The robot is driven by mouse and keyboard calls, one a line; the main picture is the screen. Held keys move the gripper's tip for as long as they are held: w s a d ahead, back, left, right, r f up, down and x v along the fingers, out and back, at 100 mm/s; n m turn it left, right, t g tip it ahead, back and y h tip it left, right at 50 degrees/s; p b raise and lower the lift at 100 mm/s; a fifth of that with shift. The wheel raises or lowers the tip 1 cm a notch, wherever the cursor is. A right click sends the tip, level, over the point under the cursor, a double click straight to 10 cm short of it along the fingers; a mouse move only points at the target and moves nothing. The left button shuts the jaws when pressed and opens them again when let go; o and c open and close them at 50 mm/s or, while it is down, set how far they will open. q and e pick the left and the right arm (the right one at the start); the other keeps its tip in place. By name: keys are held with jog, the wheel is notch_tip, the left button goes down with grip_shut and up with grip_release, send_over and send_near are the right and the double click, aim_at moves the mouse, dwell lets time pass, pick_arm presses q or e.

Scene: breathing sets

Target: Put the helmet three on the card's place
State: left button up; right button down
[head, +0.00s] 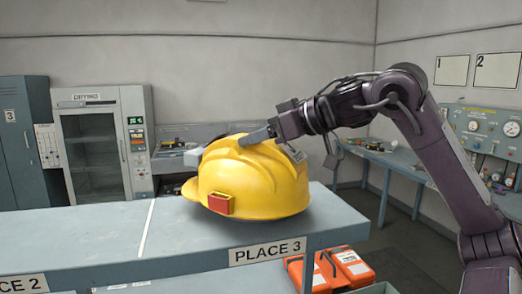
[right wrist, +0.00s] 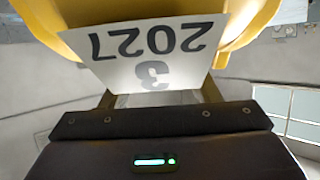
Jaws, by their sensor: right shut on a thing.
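The yellow helmet (head: 262,185) is at the right end of the grey-blue shelf (head: 345,222), above the PLACE 3 label (head: 267,251). A red block (head: 220,204) is on its near side. My right gripper (head: 268,146) is shut on the upper part of the helmet. Whether the helmet's underside touches the shelf is hard to tell. In the right wrist view, a white card (right wrist: 150,52) marked 2027 and 3, upside down, lies against the yellow helmet (right wrist: 80,12) in front of the fingers. My left gripper is not in view.
A PLACE 2 label (head: 22,284) marks the shelf's left part, past a white dividing line (head: 147,228). Orange cases (head: 345,268) stand below the right end. Behind are a blue locker (head: 22,140), a glass-door cabinet (head: 95,150) and a gauge panel (head: 485,135). The shelf left of the helmet is clear.

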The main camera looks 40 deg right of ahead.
jog(key=shift+f, duration=0.8)
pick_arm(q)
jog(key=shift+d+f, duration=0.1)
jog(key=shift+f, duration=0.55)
pick_arm(e)
jog(key=shift+w+d, duration=0.1)
jog(key=shift+f+b, duration=0.15)
jog(key=shift+b, duration=0.25)
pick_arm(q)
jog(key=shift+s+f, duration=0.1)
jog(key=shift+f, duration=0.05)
pick_arm(e)
jog(key=shift+c, duration=2.4)
grip_release()
